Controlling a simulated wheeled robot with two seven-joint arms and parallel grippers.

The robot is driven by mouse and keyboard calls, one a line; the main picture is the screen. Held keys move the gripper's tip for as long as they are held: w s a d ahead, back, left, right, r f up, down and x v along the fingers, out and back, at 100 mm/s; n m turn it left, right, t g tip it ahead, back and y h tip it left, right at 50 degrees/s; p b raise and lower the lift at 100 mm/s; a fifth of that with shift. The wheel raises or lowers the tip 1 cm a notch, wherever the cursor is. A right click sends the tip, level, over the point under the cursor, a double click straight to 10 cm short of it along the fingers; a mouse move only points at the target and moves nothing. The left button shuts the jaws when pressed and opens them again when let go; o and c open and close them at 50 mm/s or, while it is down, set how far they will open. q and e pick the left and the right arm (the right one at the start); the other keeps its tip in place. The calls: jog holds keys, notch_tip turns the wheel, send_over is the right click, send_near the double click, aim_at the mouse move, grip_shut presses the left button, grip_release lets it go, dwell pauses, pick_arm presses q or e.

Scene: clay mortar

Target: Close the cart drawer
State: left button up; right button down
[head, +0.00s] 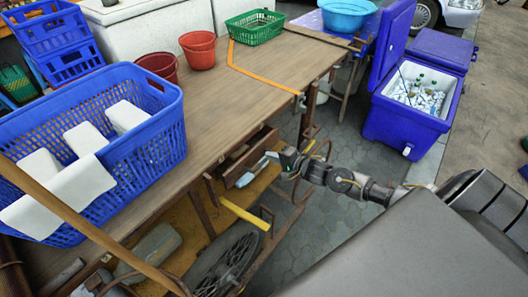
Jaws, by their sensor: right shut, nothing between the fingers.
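The wooden cart (225,95) has a long brown top that runs across the view. Its drawer (262,142) is under the top's right edge and stands partly out, with its open inside showing. A pale blue-white item (252,172) shows at the drawer's front; I cannot tell what it is. My right gripper (275,157) is shut and empty, right at the drawer's outer side. I cannot tell whether it touches the drawer. My left gripper is not in view.
A blue basket (150,150) with white blocks, red buckets (199,52) and a green basket (254,28) stand on the cart. A spoked wheel (225,265) is below. A blue cooler (385,120) stands right on grey paving, which is clear near my arm.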

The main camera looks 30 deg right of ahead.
aim_at(256, 147)
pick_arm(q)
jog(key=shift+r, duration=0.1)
pick_arm(e)
jog(key=shift+w+a, duration=0.25)
jog(key=shift+w, duration=0.4)
jog(key=shift+w+a, duration=0.2)
jog(key=shift+w, duration=0.45)
jog(key=shift+w+a, duration=0.25)
jog(key=shift+w, duration=0.4)
jog(key=shift+w, duration=0.25)
jog(key=shift+w+a+p, duration=0.2)
jog(key=shift+w, duration=0.25)
jog(key=shift+w+a+p, duration=0.15)
jog(key=shift+w+a, duration=0.05)
jog(key=shift+w, duration=0.35)
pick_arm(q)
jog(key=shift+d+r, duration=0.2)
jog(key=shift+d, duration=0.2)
